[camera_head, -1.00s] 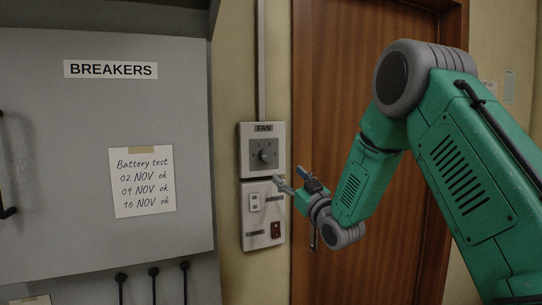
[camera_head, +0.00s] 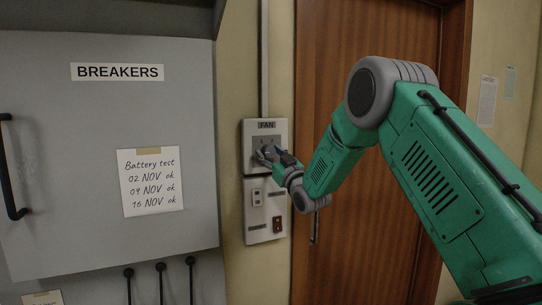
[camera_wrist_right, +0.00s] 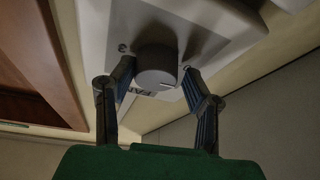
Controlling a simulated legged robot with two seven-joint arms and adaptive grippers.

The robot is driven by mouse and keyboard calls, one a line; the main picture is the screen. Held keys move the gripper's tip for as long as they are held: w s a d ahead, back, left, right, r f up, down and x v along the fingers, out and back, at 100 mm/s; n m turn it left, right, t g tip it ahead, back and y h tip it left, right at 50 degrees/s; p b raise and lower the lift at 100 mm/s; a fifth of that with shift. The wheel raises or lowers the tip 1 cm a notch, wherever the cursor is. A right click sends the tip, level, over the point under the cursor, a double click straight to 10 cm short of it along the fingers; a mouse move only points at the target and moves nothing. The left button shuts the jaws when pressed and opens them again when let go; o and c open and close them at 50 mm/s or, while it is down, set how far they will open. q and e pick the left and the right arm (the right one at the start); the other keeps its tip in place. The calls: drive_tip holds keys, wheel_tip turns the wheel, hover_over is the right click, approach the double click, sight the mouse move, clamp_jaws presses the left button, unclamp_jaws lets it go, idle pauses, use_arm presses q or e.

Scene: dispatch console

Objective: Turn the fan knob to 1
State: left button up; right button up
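The fan panel (camera_head: 283,135) is a pale wall plate labelled FAN, seen at mid-picture in the head view. Its round grey knob (camera_wrist_right: 157,66) shows in the wrist view with a light pointer mark on its face. My right gripper (camera_head: 264,155) is at the knob and covers most of it in the head view. In the wrist view the two fingers of the right gripper (camera_wrist_right: 159,74) are spread, one on each side of the knob. A gap shows on the left; contact on the right is unclear. My left gripper is not in view.
A plate with a pale switch (camera_head: 257,197) and a dark red switch (camera_head: 277,224) sits just below the fan panel. The grey breaker cabinet (camera_head: 60,200) stands to the left, with black handles. A brown wooden door (camera_head: 345,60) is behind my right arm.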

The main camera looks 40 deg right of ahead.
drive_tip(key=shift+a, duration=0.15)
drive_tip(key=c, duration=0.6)
drive_tip(key=shift+s+d+f, duration=0.1)
drive_tip(key=shift+s+d, duration=0.05)
drive_tip(key=shift+d, duration=0.3)
drive_tip(key=shift+a+f+m+h+b, duration=0.1)
drive_tip(key=shift+a+m+h+b, duration=0.05)
drive_tip(key=shift+m+h+b, duration=0.7)
drive_tip(key=m+h+b, duration=0.1)
drive_tip(key=m, duration=0.2)
drive_tip(key=m+g+h+b, duration=0.1)
drive_tip(key=m+h+b, duration=0.1)
drive_tip(key=m, duration=0.2)
drive_tip(key=shift+f, duration=0.15)
drive_tip(key=m+g+h+b, duration=0.1)
drive_tip(key=m, duration=0.1)
drive_tip(key=m+h+b, duration=0.1)
drive_tip(key=m, duration=0.1)
drive_tip(key=shift+m+g, duration=0.35)
drive_tip(key=shift+g, duration=0.05)
drive_tip(key=shift+m+g+h+b, duration=0.6)
drive_tip(key=shift+m+b, duration=0.15)
drive_tip(key=shift+m, duration=1.05)
drive_tip(key=o, duration=1.1)
drive_tip(key=shift+o, duration=0.3)
drive_tip(key=shift+w, duration=0.25)
